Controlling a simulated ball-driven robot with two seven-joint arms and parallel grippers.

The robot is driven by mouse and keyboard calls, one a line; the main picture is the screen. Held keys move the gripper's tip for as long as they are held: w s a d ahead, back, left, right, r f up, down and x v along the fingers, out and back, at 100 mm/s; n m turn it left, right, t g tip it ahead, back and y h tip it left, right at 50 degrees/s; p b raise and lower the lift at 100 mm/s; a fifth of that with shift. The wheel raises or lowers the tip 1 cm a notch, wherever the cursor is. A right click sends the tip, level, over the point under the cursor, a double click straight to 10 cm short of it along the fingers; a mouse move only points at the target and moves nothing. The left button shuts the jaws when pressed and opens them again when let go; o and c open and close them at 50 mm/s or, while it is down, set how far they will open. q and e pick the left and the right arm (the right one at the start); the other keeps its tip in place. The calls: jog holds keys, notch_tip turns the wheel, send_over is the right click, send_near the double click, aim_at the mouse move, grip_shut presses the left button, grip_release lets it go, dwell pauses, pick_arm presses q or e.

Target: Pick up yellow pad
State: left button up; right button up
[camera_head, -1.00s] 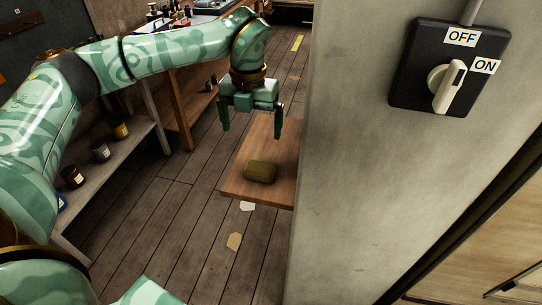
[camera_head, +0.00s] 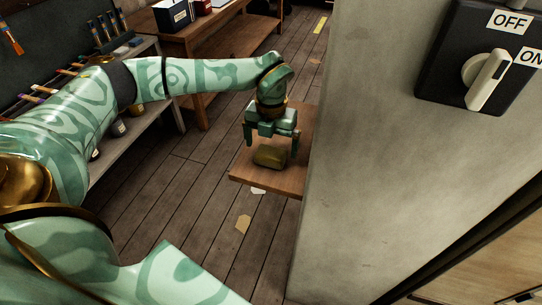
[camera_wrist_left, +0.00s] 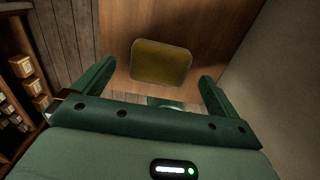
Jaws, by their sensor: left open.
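The yellow pad (camera_head: 271,156) lies flat on a small wooden shelf (camera_head: 262,182) beside the grey wall. It looks dull olive-yellow with rounded corners. My left gripper (camera_head: 271,143) hangs over the pad from above, fingers pointing down, open and empty. In the left wrist view the pad (camera_wrist_left: 161,62) shows beyond and between the two spread fingers of the left gripper (camera_wrist_left: 155,85), apart from both. My right gripper is not in view.
The grey wall (camera_head: 380,170) rises close to the right of the shelf and carries a black OFF/ON switch (camera_head: 487,62). A workbench (camera_head: 185,40) stands behind my left arm. Plank floor lies open left of the shelf.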

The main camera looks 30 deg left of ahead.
aim_at(271, 152)
pick_arm(q)
notch_tip(271, 152, down, 4)
jog(key=shift+r, duration=0.2)
jog(key=c, duration=1.1)
jog(key=shift+o, duration=0.2)
jog(key=shift+r, duration=0.5)
notch_tip(271, 152, up, 3)
jog(key=shift+s+f, duration=0.15)
jog(key=s+r, duration=0.9)
jog(key=s, duration=0.5)
jog(key=shift+d+r, duration=0.2)
jog(key=shift+d, duration=0.05)
